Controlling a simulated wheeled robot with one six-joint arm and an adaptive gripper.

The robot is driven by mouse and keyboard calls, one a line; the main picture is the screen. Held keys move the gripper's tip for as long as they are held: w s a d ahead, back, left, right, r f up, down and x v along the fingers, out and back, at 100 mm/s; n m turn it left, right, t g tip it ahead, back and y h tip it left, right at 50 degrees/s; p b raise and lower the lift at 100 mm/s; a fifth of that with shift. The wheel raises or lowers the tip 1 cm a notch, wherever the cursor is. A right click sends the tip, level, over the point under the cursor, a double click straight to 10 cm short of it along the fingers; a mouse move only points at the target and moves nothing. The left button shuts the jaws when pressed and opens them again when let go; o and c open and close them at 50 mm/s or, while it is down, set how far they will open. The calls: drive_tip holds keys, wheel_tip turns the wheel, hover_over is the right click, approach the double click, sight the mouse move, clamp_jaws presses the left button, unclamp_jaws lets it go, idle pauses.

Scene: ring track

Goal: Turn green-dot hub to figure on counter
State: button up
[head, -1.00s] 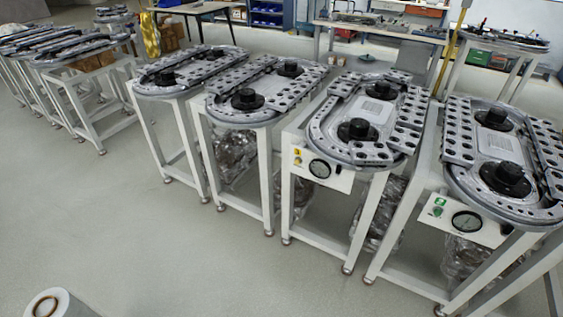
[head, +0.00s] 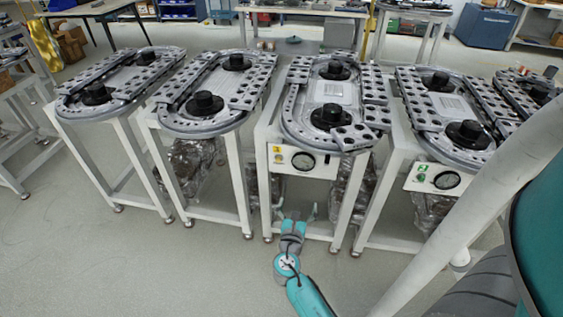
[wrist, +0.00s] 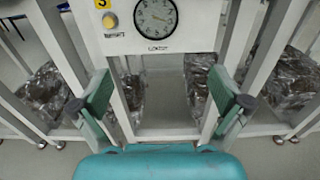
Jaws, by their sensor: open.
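The ring track with the green tag (head: 423,168) and green knob (head: 420,178) stands right of centre. Its two black hubs, near (head: 466,133) and far (head: 437,82), sit on its top; I cannot make out a green dot on either. A round dial (head: 447,180) is on its front panel, its reading too small to tell. My gripper (head: 295,213) is open and empty, low in front of the neighbouring track with the yellow tag (head: 278,149). In the wrist view the gripper's fingers (wrist: 163,88) are spread below that track's dial (wrist: 157,17).
More ring tracks on white legged frames stand to the left and right in a row, close together. Plastic-wrapped bundles (head: 350,185) lie under them. My own arm and body cover the right side. Free floor (head: 130,260) lies at front left.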

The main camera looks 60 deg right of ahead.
drive_tip(key=x, duration=1)
drive_tip(key=shift+w, duration=0.1)
idle(0.3)
drive_tip(key=v, duration=1)
